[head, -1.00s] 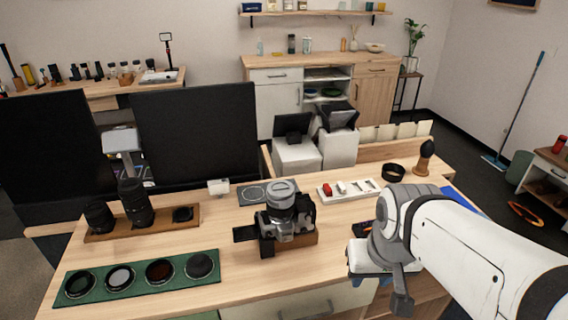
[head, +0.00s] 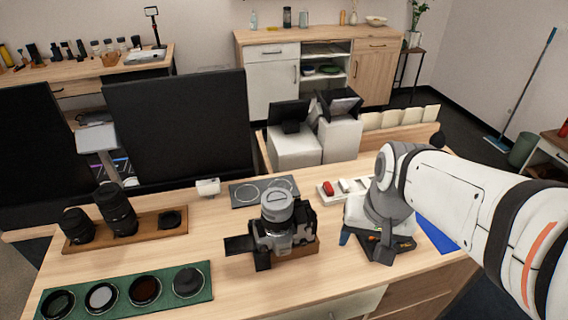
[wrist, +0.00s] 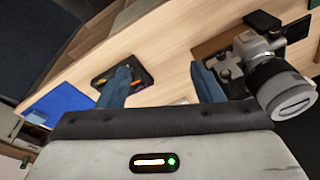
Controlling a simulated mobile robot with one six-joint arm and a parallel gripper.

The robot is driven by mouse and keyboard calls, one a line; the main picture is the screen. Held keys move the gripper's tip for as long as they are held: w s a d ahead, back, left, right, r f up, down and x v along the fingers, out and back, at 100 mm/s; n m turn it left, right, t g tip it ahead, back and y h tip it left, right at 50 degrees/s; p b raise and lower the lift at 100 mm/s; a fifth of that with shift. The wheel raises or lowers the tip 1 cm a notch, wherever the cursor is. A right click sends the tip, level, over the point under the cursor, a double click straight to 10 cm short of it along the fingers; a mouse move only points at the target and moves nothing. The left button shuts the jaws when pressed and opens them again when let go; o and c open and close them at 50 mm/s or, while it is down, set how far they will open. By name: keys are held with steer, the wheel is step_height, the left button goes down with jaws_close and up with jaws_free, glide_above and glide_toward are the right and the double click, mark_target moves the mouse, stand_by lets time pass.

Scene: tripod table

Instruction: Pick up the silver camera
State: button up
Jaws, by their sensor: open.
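The silver camera (head: 283,238) stands on a small wooden block on the table, its lens with a light grey cap on top and its black screen flipped out to the left. In the wrist view the camera (wrist: 238,62) is at the upper right, close beside the right finger. My gripper (wrist: 165,85) is open with two blue fingers spread and nothing held between them. In the head view my gripper is mostly hidden by my wrist; one blue fingertip (head: 345,236) shows to the right of the camera, apart from it.
A black tray (head: 384,246) with small items lies under my wrist. A wooden lens stand (head: 140,229) and a green filter tray (head: 130,294) are at left. A white tray (head: 328,198) with small cards is behind. Bare tabletop lies in front of the camera.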

mark_target(305, 215)
steer(key=o, duration=0.4)
steer(key=w+a+m+p, duration=0.1)
steer(key=m, duration=0.1)
steer(key=w+a+m+g+y+p, duration=0.1)
steer(key=w, duration=0.1)
steer(key=w+a+m+p, duration=0.1)
steer(key=w+m, duration=0.1)
steer(key=shift+w+a+r+m+g+y, duration=0.2)
steer(key=shift+a+r+m+g+y, duration=0.1)
steer(key=shift+a+r+y, duration=0.1)
steer(key=o, duration=0.4)
steer(key=w+a+m+p, duration=0.1)
steer(key=m, duration=0.1)
steer(key=w+a+f+m+g+y+p, duration=0.1)
steer(key=w+m, duration=0.1)
steer(key=w+a+f+m+p, duration=0.1)
steer(key=w+a+m, duration=0.1)
steer(key=shift+y, duration=0.3)
steer(key=shift+o, duration=0.2)
steer(key=shift+w+a+f+m+g, duration=0.1)
steer(key=shift+w+a+m+g, duration=0.2)
steer(key=shift+m, duration=0.1)
steer(key=shift+w+a+f+m, duration=0.1)
steer(key=shift+a+f+m, duration=0.1)
steer(key=shift+m, duration=0.1)
steer(key=shift+a+f+p, duration=0.1)
steer(key=shift+f+p, duration=0.2)
steer(key=x, duration=0.7)
steer(key=shift+w+a+f, duration=0.1)
steer(key=shift+w+a, duration=0.05)
